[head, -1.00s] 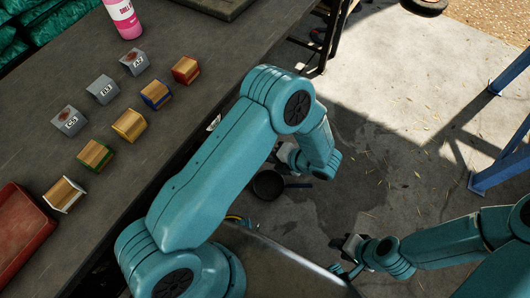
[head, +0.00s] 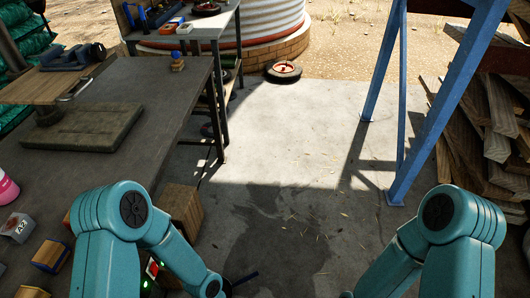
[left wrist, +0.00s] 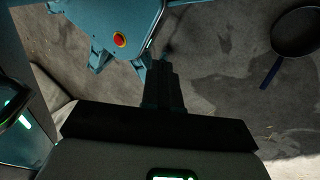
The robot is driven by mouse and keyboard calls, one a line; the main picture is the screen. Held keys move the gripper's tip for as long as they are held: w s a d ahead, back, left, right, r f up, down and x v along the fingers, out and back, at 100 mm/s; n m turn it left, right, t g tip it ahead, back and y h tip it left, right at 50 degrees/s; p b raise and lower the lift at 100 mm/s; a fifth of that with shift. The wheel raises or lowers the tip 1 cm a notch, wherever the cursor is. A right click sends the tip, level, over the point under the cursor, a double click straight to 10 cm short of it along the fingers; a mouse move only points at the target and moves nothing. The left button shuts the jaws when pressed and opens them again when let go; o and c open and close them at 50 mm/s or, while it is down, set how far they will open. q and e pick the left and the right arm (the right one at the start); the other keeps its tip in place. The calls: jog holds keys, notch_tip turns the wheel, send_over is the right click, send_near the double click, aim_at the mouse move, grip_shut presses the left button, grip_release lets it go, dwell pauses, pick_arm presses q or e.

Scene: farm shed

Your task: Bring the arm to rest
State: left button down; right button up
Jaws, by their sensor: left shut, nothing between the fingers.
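In the head view, my left arm comes in at the lower left, bent at the elbow beside the workbench (head: 160,100), its forearm running down out of the picture. My right arm is bent in a similar way at the lower right. Neither gripper's fingers show in the head view. In the left wrist view, my left gripper (left wrist: 164,64) has its dark fingers together, with nothing between them, above the concrete floor. Part of my teal body with a red button lies beyond the fingers. My right gripper is out of sight.
A dark pan (left wrist: 298,32) with a blue handle lies on the floor. The workbench carries a grey tag stand (head: 17,227), a wood block (head: 50,255) and a flat board (head: 85,133). A blue steel frame (head: 440,105) and stacked timber (head: 490,130) stand right. The middle floor is clear.

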pick_arm(q)
notch_tip(320, 180, up, 18)
jog(key=w+a+n+t+h+p, duration=0.1)
jog(key=n+t+p, duration=0.3)
jog(key=n+p, duration=1.2)
jog(key=shift+w+a+f+t+h, duration=0.3)
jog(key=shift+w+a+t, duration=0.1)
jog(key=shift+w+a, duration=0.2)
